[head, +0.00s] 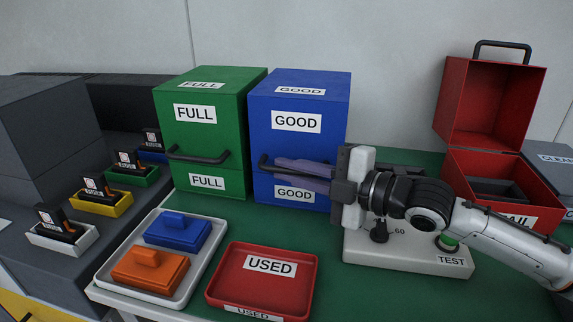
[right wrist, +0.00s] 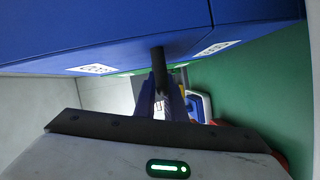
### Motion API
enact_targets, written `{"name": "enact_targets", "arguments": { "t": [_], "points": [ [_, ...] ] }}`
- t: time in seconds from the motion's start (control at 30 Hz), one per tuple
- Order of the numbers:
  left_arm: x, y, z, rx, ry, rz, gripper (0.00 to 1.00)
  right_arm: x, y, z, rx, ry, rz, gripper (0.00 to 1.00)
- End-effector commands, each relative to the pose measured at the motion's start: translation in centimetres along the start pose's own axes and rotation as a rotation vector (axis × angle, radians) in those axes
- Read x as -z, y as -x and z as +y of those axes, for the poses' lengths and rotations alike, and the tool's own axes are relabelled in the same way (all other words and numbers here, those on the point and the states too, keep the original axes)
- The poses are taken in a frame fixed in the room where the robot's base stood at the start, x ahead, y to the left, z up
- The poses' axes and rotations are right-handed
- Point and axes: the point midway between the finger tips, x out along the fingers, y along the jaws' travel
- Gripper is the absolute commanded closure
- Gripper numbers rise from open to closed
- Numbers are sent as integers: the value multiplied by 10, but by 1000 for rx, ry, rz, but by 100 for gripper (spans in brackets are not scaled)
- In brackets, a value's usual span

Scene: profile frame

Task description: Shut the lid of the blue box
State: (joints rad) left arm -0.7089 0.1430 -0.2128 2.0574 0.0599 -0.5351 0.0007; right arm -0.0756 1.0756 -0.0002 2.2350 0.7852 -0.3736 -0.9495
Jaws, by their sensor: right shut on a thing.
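The blue box (head: 298,100) stands at the back middle of the green table, with GOOD labels on its top and front. Its lid looks down, with no gap that I can see; the gripper covers part of the front. A black handle (head: 263,163) sticks out from the front of the lid. My right gripper (head: 303,168) reaches in from the right and is shut on this handle. In the right wrist view the handle (right wrist: 159,68) runs between the fingers, below the blue box (right wrist: 120,28). My left gripper is not in view.
A green FULL box (head: 215,130) stands close on the left. A red box (head: 490,105) with its lid up is at the right. A TEST device (head: 408,255) lies under my right arm. A red USED tray (head: 262,295) and a grey tray (head: 125,275) with blue and orange pieces are in front.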

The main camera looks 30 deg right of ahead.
Motion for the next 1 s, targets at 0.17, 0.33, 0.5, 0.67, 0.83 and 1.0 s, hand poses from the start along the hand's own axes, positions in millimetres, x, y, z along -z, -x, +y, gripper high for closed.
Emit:
{"name": "enact_targets", "arguments": {
  "t": [0.17,0.33,0.5,0.67,0.83,1.0],
  "points": [
    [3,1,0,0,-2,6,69,0,0,2,-4,-3,2,73],
    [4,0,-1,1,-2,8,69,0,0,2,-3,-2,1,71],
    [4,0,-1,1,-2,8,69,0,0,1,-2,-1,0,71],
    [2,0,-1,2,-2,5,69,-1,7,0,0,-3,-2,71],
    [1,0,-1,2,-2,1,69,-1,21,-1,4,-2,-2,71],
    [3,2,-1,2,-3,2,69,0,35,0,2,-5,-2,71]
  ]
}}
